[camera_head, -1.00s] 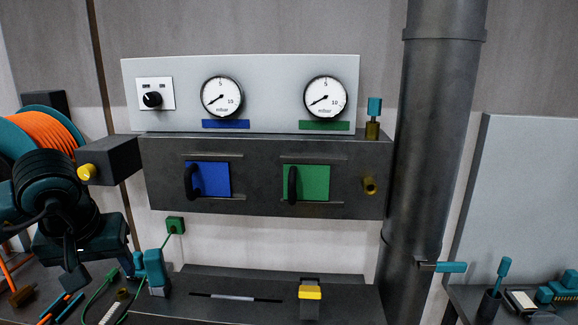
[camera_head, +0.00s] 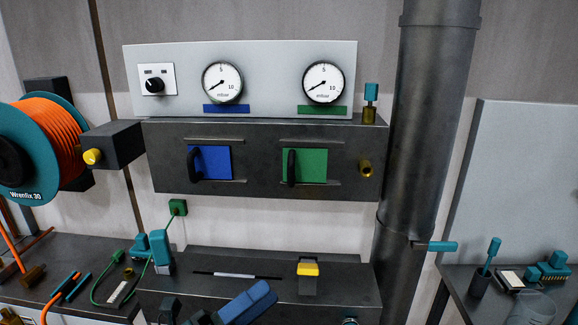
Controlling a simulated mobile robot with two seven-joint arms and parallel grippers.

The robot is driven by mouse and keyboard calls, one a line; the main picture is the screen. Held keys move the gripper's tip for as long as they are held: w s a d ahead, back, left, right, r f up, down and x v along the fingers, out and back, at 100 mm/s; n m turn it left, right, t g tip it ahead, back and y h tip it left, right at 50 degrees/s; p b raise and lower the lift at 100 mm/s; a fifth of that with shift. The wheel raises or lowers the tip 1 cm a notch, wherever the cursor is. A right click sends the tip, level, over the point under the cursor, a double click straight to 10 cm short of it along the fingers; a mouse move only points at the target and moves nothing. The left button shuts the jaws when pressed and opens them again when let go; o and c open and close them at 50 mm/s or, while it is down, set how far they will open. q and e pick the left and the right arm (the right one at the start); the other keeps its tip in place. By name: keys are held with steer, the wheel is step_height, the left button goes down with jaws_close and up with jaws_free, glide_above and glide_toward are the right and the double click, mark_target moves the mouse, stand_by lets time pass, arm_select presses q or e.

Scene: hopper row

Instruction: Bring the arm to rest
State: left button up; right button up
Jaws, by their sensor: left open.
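My left gripper (camera_head: 208,312) shows at the bottom edge of the head view, in front of the low dark shelf below the hopper box. It is open. Dark parts and a slanted blue part show there; the rest is cut off by the frame's edge. I see nothing clearly held in it. My right gripper is not in view.
A dark box (camera_head: 270,187) with a blue door (camera_head: 215,162) and a green door (camera_head: 310,166) is on the wall, under two gauges. An orange hose reel (camera_head: 55,145) hangs left. A pipe (camera_head: 430,120) stands right. The shelf holds a yellow-topped block (camera_head: 308,280) and a thin rod (camera_head: 237,275).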

arm_select(q)
steer(key=s+a+f+n+t+y, duration=0.15)
steer(key=a+f+n+y, duration=0.25)
steer(key=f+n+y, duration=0.6)
steer(key=a+f+n+t+y, duration=0.35)
steer(key=f+n, duration=0.35)
steer(key=n, duration=0.6)
steer(key=s+a+f+n+g+y, duration=0.2)
steer(key=s+f+n+g, duration=0.4)
steer(key=f, duration=0.5)
steer(key=s+n, duration=0.2)
steer(key=s, duration=0.1)
steer(key=shift+f, duration=0.15)
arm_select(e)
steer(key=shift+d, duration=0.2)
arm_select(q)
steer(key=shift+w+y, duration=0.1)
steer(key=shift+y, duration=0.15)
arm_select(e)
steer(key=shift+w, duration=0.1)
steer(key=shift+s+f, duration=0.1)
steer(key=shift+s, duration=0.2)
